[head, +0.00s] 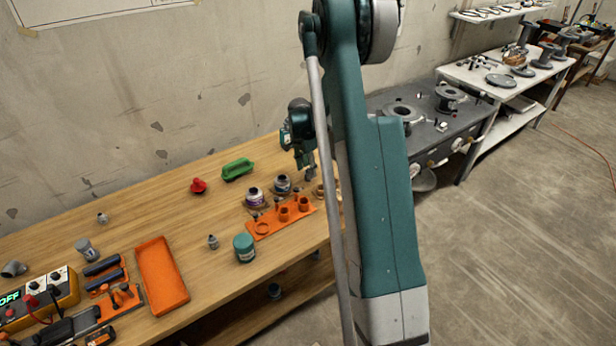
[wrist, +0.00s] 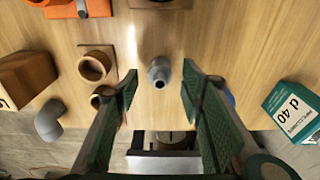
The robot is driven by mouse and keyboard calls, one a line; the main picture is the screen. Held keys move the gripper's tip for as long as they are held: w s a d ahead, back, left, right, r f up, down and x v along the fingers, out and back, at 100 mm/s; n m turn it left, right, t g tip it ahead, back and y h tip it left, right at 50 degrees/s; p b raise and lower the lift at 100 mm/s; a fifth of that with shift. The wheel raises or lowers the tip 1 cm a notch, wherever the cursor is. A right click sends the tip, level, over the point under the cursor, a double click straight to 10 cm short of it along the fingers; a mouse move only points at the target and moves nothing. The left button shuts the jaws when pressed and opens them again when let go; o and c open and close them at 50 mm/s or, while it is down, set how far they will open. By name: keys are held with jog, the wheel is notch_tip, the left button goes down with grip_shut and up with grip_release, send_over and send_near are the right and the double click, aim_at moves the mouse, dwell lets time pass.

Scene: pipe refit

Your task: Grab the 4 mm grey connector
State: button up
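In the wrist view a small grey connector (wrist: 159,72) stands on the wooden table, between and slightly beyond my fingertips. My gripper (wrist: 159,90) is open, with one green-padded finger on each side and a gap to the connector. No size mark is legible on it. In the head view my gripper (head: 309,172) hangs over the far right part of the table, and my arm hides part of that area. Other small grey fittings stand at the table's middle (head: 213,242) and left (head: 102,218).
In the wrist view brown ring-holed blocks (wrist: 97,65) and a grey elbow (wrist: 47,120) lie left; a green box (wrist: 290,112) marked "d 40" stands right. The table edge is close below. An orange holder (head: 265,228) and teal jar (head: 244,248) stand nearby in the head view.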

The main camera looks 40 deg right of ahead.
jog(key=shift+f, duration=0.5)
jog(key=c, duration=1)
